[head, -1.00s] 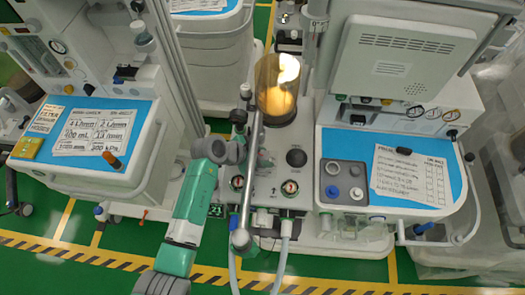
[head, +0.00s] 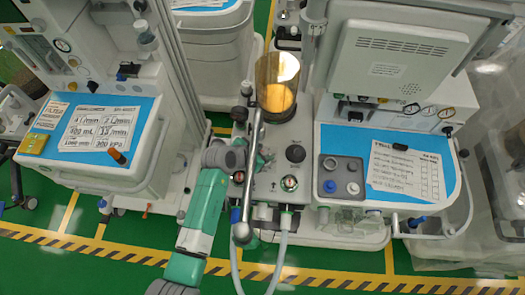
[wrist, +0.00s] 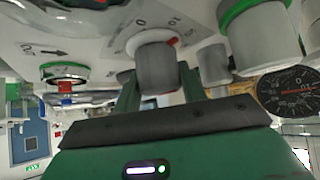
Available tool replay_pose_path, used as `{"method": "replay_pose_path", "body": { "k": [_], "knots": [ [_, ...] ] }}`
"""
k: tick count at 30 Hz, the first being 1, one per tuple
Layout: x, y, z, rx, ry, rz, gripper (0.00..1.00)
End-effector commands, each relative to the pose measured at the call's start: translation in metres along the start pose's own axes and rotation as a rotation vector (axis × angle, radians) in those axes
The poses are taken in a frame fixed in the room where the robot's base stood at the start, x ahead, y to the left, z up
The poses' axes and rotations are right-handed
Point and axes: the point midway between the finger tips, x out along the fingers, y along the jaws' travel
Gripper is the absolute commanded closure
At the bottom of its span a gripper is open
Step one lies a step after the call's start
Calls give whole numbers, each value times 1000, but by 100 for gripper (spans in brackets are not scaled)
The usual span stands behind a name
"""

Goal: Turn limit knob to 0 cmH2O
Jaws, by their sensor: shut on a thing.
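The limit knob (wrist: 157,66) is a grey cylinder with a red mark on its base, on a pale panel printed with a scale that includes 0 and 10. In the wrist view, the green fingers of my gripper (wrist: 158,84) stand on either side of the knob and are shut on it. The exact setting is not clear. In the head view, my gripper (head: 256,162) is at the middle machine, partly behind the silver bar, and the knob cannot be made out there.
The silver bar (head: 250,180) stands close to my gripper. An amber bellows cylinder (head: 277,84) is behind it, and hoses (head: 280,255) hang in front. In the wrist view, a black gauge (wrist: 287,92) and a green-ringed grey port (wrist: 258,35) are close on the right.

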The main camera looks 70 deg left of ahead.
Motion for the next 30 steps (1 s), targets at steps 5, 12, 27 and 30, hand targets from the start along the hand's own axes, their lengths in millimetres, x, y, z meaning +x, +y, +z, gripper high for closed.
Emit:
{"method": "replay_pose_path", "body": {
  "k": [5, 12, 27, 30],
  "knots": [
    [-1, -1, -3, 2, 5, -1, 51],
    [0, 0, -1, 2, 2, 0, 37],
    [5, -5, 6, 138, 2, 132, 37],
    [7, -6, 8, 274, 0, 264, 37]
  ]
}}
